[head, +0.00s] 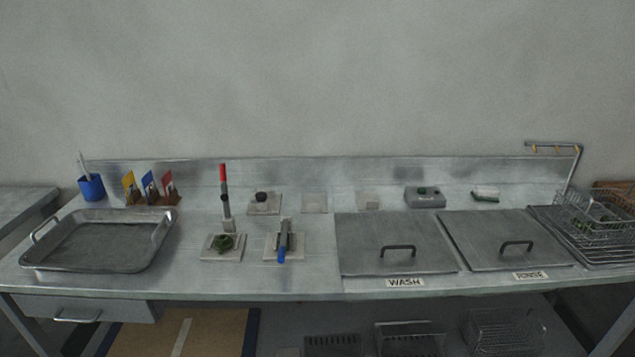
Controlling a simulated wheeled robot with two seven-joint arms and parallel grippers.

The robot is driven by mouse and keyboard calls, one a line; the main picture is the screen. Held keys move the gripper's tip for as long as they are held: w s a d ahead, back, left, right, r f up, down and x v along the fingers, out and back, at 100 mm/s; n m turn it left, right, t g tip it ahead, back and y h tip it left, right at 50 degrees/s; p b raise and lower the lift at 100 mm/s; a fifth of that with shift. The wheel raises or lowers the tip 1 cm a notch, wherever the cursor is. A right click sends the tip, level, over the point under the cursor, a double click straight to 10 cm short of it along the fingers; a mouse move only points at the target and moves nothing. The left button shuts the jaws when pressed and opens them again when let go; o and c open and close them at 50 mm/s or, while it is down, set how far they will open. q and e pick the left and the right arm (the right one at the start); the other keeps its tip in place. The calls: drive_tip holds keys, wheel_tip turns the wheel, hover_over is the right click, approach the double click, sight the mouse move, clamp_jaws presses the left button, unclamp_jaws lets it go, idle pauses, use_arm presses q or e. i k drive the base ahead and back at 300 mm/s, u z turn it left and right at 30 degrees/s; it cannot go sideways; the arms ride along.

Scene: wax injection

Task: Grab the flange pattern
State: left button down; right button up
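I cannot tell for certain which item is the flange pattern. A small green part (225,242) sits on a light square plate left of the middle of the steel bench. A small dark round part (262,197) sits on another square plate behind it. A grey upright piece with a blue end (283,243) stands on a third plate to the right of the green part. An upright tool with a red top (224,188) stands just behind the green part. Neither of my grippers is in view.
A shallow metal tray (160,228) lies at the left, below a blue cup (91,187) and several coloured cards. Lidded wells marked WASH (365,250) and RINSE (480,245) fill the right. Wire baskets (595,215) stand at the far right.

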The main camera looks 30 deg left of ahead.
sight(224, 242)
drive_tip(key=u, duration=0.85)
drive_tip(key=k, duration=0.35)
drive_tip(key=u, duration=0.8)
drive_tip(key=i, duration=0.75)
drive_tip(key=u, duration=0.85)
drive_tip(key=i, duration=0.55)
drive_tip(key=z, duration=0.3)
